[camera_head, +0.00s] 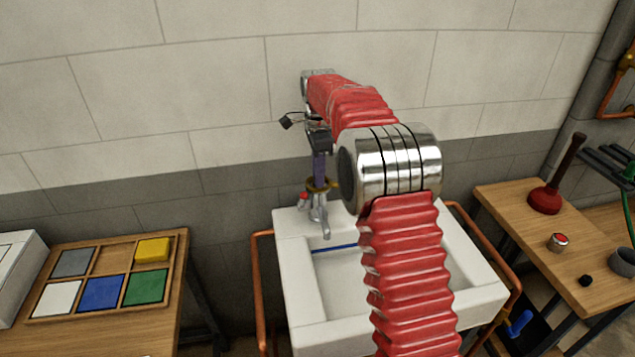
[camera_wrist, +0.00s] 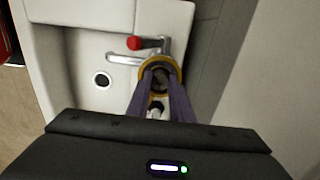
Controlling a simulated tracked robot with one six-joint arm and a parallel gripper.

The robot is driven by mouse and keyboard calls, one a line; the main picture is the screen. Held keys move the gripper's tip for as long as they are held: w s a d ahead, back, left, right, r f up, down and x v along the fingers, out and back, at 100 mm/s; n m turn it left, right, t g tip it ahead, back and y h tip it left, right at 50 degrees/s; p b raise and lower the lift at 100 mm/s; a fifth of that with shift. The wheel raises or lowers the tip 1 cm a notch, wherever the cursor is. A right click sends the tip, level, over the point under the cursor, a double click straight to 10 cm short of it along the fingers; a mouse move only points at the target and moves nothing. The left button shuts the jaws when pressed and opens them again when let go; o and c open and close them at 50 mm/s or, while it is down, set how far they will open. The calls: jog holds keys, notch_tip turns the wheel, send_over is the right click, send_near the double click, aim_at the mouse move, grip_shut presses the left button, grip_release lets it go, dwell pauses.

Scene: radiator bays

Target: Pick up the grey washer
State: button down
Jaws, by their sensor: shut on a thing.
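My gripper (camera_head: 319,180) points down over the back of the white sink, just above the chrome tap (camera_head: 319,210). Its purple fingers are shut on a brass-yellow ring (camera_head: 324,189). In the wrist view, my fingertips (camera_wrist: 161,72) meet at this ring (camera_wrist: 174,67), which surrounds them, with the tap (camera_wrist: 125,59) behind it. I cannot make out a separate grey washer in either view. A grey square (camera_head: 73,262) lies in the wooden tray at the left. My arm hides part of the sink.
The white sink (camera_head: 300,270) has copper pipes on both sides. A wooden tray (camera_head: 107,262) with coloured squares lies on the left bench. The right bench (camera_head: 510,205) holds a red plunger (camera_head: 546,200), a red-topped can (camera_head: 559,242) and a grey cup (camera_head: 623,262). The tiled wall stands close behind.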

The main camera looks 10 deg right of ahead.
jog(key=shift+r, duration=0.1)
notch_tip(320, 180, up, 10)
dwell(0.7)
jog(key=shift+f, duration=0.2)
dwell(0.3)
